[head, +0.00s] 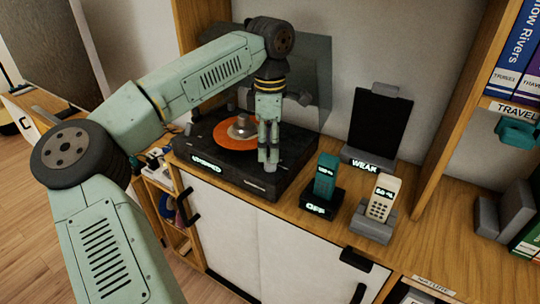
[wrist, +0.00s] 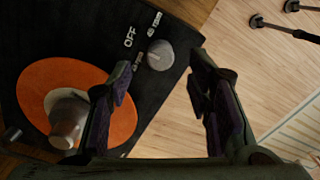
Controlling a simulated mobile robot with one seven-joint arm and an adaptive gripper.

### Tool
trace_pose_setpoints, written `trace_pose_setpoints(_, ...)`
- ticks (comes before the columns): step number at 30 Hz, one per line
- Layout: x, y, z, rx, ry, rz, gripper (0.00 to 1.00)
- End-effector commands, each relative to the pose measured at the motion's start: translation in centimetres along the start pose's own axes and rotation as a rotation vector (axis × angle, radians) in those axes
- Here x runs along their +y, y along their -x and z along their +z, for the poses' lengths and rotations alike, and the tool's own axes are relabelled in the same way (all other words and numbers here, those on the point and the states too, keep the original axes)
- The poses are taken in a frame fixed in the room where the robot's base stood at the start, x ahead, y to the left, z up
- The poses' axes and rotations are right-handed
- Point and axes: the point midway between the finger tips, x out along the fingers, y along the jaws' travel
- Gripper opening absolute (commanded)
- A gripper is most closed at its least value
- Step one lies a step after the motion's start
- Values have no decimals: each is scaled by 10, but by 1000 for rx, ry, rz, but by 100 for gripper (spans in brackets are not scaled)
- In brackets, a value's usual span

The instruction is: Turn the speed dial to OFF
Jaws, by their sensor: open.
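The speed dial (wrist: 160,55) is a round grey knob on the corner of a black record player (head: 215,165). In the wrist view, the word OFF and small rpm labels are printed around it. A small pale mark shows near the dial's left side, but I cannot tell for sure which label it points at. My gripper (wrist: 163,72) is open, with one finger on each side of the dial in the picture; neither finger clearly touches it.
An orange record (head: 236,139) with a metal centre piece lies on the player. To the right stand a teal phone (head: 325,177), a cream phone (head: 383,196) and a black panel (head: 380,122). The wrist view shows wooden floor (wrist: 245,55) beyond the player's edge.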

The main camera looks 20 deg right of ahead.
Motion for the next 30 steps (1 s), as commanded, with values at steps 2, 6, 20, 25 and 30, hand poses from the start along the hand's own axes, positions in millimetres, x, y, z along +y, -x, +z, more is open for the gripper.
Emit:
trace_pose_setpoints(2, 1, 20, 0, 0, 2, 4, 46)
trace_pose_setpoints(6, 0, 48, 1, 0, 0, 2, 46)
trace_pose_setpoints(20, 0, 77, 1, -1, -1, -1, 46)
trace_pose_setpoints(25, 0, 77, 1, -1, -1, -1, 46)
trace_pose_setpoints(30, 0, 76, 2, -9, -3, 1, 46)
